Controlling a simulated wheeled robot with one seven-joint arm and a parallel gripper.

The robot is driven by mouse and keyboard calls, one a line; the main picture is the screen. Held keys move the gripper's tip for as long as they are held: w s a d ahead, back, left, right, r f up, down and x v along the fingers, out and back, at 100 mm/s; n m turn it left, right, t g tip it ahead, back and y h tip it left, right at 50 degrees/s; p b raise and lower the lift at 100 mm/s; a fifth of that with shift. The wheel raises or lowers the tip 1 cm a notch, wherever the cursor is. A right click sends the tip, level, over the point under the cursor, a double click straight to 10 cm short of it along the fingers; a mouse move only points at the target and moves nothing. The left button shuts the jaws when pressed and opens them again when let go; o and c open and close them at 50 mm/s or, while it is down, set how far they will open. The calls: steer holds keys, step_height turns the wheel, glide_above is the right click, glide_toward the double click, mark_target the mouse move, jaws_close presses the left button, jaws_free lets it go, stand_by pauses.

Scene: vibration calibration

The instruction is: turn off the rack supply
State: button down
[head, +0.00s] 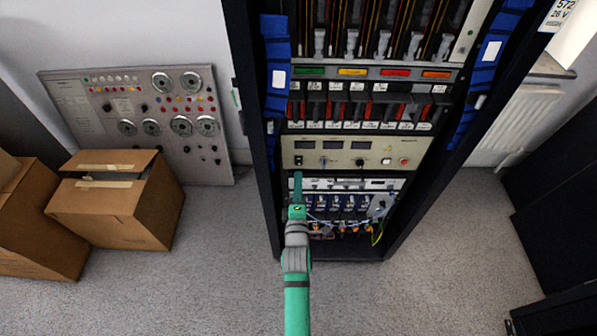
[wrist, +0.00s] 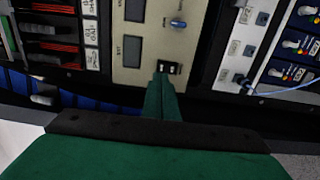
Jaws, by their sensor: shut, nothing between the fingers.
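The rack supply is a beige panel (head: 345,145) across the middle of the black rack, with dark displays, knobs and a red button (head: 404,162) at its right end. In the wrist view the beige panel (wrist: 140,85) runs up the picture. A small black switch (wrist: 168,67) sits on it, beyond a blue knob (wrist: 177,24). My green gripper (head: 297,175) is shut and empty at the panel's lower left. In the wrist view its fingertips (wrist: 162,76) are right at the black switch and partly cover it. I cannot tell whether they touch, nor the switch's position.
Below the panel are a unit with blue connectors (head: 335,202) and loose cables. Card slots (head: 355,112) fill the rack above. Cardboard boxes (head: 118,215) stand on the floor at left, by a grey instrument panel (head: 75,115). Floor in front is clear.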

steer(key=s, duration=0.8)
steer(key=shift+d+r, duration=0.15)
steer(key=shift+d, duration=0.1)
steer(key=shift+s, duration=0.2)
steer(key=s+d+r+m+g, duration=0.1)
steer(key=s+d+m, duration=0.1)
steer(key=s+m, duration=0.7)
steer(key=s+d+r+m+g+h, duration=0.1)
steer(key=s+d+m, duration=0.2)
steer(key=s+m, duration=0.7)
steer(key=s, duration=1.6)
steer(key=shift+s+r+g+h, duration=0.15)
steer(key=shift+r+g+h, duration=0.15)
steer(key=shift+g, duration=0.1)
